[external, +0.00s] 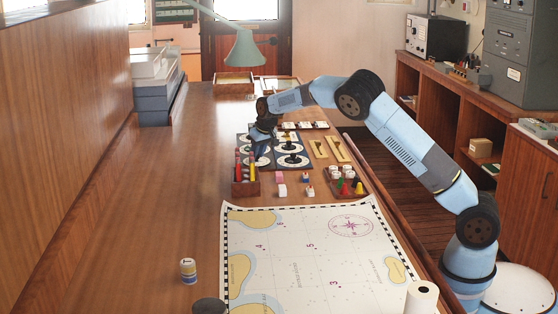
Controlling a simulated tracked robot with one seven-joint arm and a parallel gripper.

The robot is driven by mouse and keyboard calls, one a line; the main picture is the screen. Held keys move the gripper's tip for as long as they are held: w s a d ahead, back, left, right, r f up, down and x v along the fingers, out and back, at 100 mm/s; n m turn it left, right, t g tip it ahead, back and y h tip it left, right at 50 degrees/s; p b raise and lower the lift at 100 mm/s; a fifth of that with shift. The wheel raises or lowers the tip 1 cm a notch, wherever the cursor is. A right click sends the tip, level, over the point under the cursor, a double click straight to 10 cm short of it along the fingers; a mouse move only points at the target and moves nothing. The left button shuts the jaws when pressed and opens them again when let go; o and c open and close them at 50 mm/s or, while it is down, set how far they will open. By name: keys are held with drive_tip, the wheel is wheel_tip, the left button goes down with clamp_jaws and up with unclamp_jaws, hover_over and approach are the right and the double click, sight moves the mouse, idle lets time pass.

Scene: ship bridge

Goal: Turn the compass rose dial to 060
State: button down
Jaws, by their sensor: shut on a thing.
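Several round white dials with dark knobs sit on dark blue square plates on the long wooden table, in the middle of the external view. The near right dial (291,160) shows clearly, with its black knob on top. My gripper (257,153) points down over the near left dial (262,161) and is shut on its knob, as far as the small picture shows. The fingers and wrist hide much of that dial. Its markings and reading are too small to make out, and I cannot tell which dial carries the compass rose.
A chart (300,265) with a printed rose covers the near table. A pen box (245,188), small blocks (281,190), a tray of pieces (346,186) and brass tools (318,149) surround the dials. A green lamp (244,50) hangs behind.

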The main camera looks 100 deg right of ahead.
drive_tip(key=shift+w+a+m, duration=0.1)
drive_tip(key=shift+m, duration=0.5)
drive_tip(key=c, duration=0.9)
unclamp_jaws()
drive_tip(key=shift+r, duration=0.1)
drive_tip(key=v, duration=1.3)
drive_tip(key=shift+w+a+r, duration=0.2)
drive_tip(key=shift+a, duration=0.15)
